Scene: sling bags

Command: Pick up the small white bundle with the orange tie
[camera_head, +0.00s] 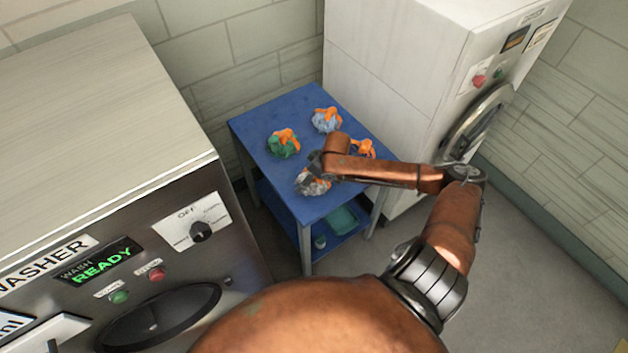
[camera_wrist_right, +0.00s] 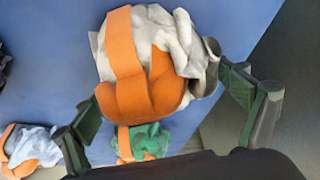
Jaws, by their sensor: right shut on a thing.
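The small white bundle with the orange tie (camera_wrist_right: 182,42) fills the middle of the right wrist view, a crumpled off-white cloth with a wide orange band. In the head view it shows as a pale lump (camera_head: 311,187) near the front of the blue table (camera_head: 300,208). My right gripper (camera_wrist_right: 160,92) has a finger on each side of the bundle and is shut on it. In the head view my right gripper (camera_head: 315,172) reaches in from the right and partly covers the bundle. I cannot tell whether the bundle touches the table. My left gripper is out of view.
A green bundle (camera_head: 281,148) and a light blue bundle (camera_head: 325,124), both with orange ties, lie farther back. Another orange-tied bundle (camera_head: 364,147) is partly hidden behind my right arm. A washer (camera_head: 110,230) stands left, and a white machine (camera_head: 385,80) stands behind right.

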